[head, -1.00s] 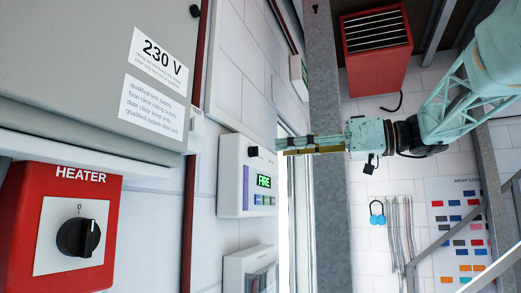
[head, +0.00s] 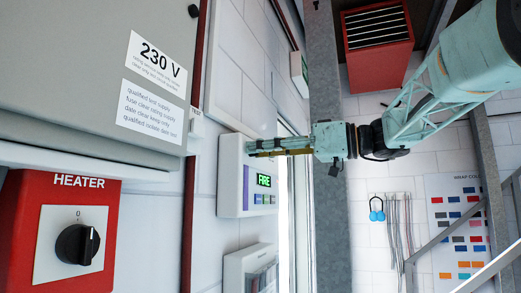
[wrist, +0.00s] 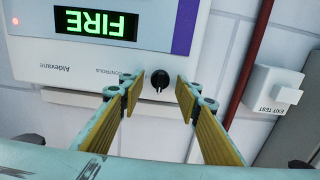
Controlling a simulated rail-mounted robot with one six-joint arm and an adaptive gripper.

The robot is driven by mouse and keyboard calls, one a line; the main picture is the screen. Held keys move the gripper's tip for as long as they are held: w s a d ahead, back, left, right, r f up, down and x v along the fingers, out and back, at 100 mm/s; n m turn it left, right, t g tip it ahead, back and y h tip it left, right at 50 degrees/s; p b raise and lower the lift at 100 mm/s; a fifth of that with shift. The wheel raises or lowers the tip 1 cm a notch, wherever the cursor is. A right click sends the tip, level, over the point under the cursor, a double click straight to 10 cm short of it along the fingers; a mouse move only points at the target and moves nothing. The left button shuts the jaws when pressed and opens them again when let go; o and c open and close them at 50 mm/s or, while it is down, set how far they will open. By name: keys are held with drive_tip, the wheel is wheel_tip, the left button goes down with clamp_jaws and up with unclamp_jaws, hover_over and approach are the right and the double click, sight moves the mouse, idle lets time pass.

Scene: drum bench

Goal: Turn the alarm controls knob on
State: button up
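The alarm panel is a white box (head: 230,178) on the wall with a green "FIRE" display; it also shows upside down in the wrist view (wrist: 35,57). Its small black knob (wrist: 160,79) sits between my fingertips in the wrist view, with a finger on each side and a gap to both. In the head view my gripper (head: 252,147) reaches the panel's upper part and hides the knob. My gripper is open and empty, its yellow-padded fingers pointing at the panel face.
A red HEATER box (head: 22,235) with a black rotary knob (head: 77,244) is at lower left. A grey 230 V cabinet (head: 70,60) is above it. A white EXIT TEST box (wrist: 273,92) and a red pipe (wrist: 246,70) lie beside the panel in the wrist view.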

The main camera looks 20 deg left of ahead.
drive_tip(key=shift+c, duration=0.7)
drive_tip(key=c, duration=0.7)
drive_tip(key=shift+m+b, duration=0.4)
drive_tip(key=shift+m, duration=0.2)
drive_tip(key=shift+w+f+m+p, duration=0.1)
drive_tip(key=shift+m+p, duration=0.35)
drive_tip(key=shift+m, duration=3.65)
drive_tip(key=shift+w+m+p, duration=0.1)
drive_tip(key=shift+m+p, duration=0.3)
drive_tip(key=shift+m, duration=3.7)
drive_tip(key=o, duration=0.8)
